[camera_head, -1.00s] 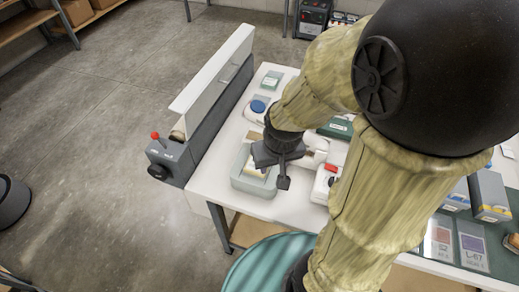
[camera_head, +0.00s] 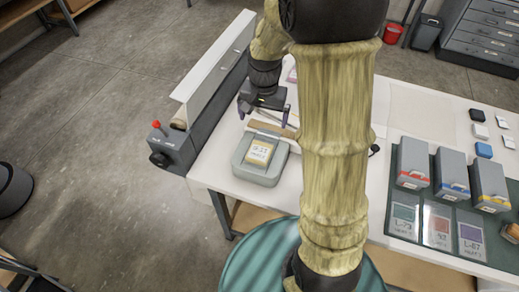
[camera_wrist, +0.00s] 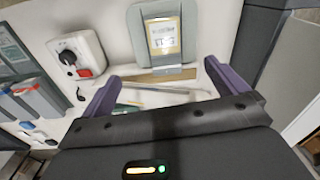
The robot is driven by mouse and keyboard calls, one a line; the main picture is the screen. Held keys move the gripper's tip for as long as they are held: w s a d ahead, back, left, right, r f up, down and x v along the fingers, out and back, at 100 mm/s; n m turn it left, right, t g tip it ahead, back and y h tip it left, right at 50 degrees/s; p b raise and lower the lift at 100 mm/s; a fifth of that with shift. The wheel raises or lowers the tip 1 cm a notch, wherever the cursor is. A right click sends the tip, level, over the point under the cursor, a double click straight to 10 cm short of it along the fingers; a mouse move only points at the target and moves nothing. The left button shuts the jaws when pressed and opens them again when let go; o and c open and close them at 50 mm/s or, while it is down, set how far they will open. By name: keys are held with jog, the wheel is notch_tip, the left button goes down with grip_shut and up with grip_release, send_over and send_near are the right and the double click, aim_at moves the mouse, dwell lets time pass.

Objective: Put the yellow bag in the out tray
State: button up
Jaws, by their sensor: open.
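The yellow bag (camera_head: 259,150), a small clear bag with a yellow-edged label, lies in the grey-green out tray (camera_head: 262,178) near the table's left front corner. Its label seems to read L-27. In the wrist view the bag (camera_wrist: 163,36) lies flat inside the tray (camera_wrist: 135,32), beyond my fingers. My gripper (camera_head: 264,109) is open and empty, above the table just behind the tray and apart from the bag. Both fingers of my gripper (camera_wrist: 160,87) show spread in the wrist view with nothing held between them.
A long grey machine (camera_head: 205,103) with a red knob stands along the table's left edge. A white device (camera_wrist: 78,55) with a black knob shows in the wrist view. Three grey boxes (camera_head: 452,168) and several labelled bags are at the right, the bags on a dark green mat (camera_head: 410,232).

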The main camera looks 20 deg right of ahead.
jog(key=shift+w+f+m, duration=0.15)
jog(key=shift+w+m, duration=0.45)
jog(key=shift+w, duration=0.25)
jog(key=shift+s, duration=0.1)
jog(key=p, duration=0.4)
send_over(261, 150)
notch_tip(261, 150, down, 12)
jog(key=shift+f, duration=0.1)
